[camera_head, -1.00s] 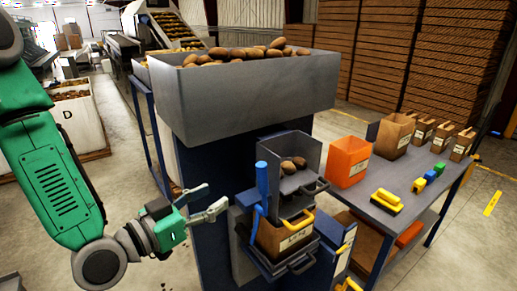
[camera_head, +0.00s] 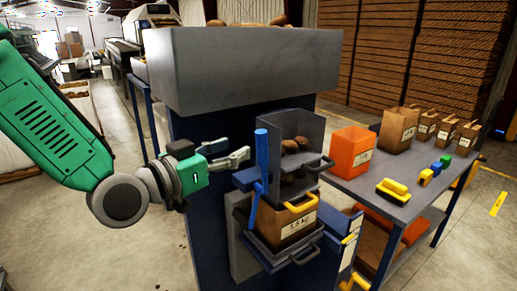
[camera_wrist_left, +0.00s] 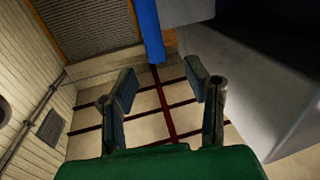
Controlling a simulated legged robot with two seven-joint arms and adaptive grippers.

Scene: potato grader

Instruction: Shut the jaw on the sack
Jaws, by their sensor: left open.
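A brown paper sack (camera_head: 288,229) with a weight label stands in the bagging station below a grey weigh pan (camera_head: 310,128). A yellow-handled bar (camera_head: 303,206) crosses at the sack's top; whether it grips the sack I cannot tell. An upright blue lever (camera_head: 261,160) rises at the station's left side. My left gripper (camera_head: 238,148) is open and empty, just left of the lever, fingers pointing right toward it. In the left wrist view the blue lever (camera_wrist_left: 149,28) lies ahead, roughly between the open fingers (camera_wrist_left: 160,72). My right gripper is out of view.
A large grey hopper (camera_head: 240,70) overhangs behind the gripper. A few potatoes (camera_head: 295,145) sit in the pan. To the right, a table (camera_head: 402,205) bears an orange bin (camera_head: 350,150), several brown sacks (camera_head: 398,128) and a yellow tool (camera_head: 392,191).

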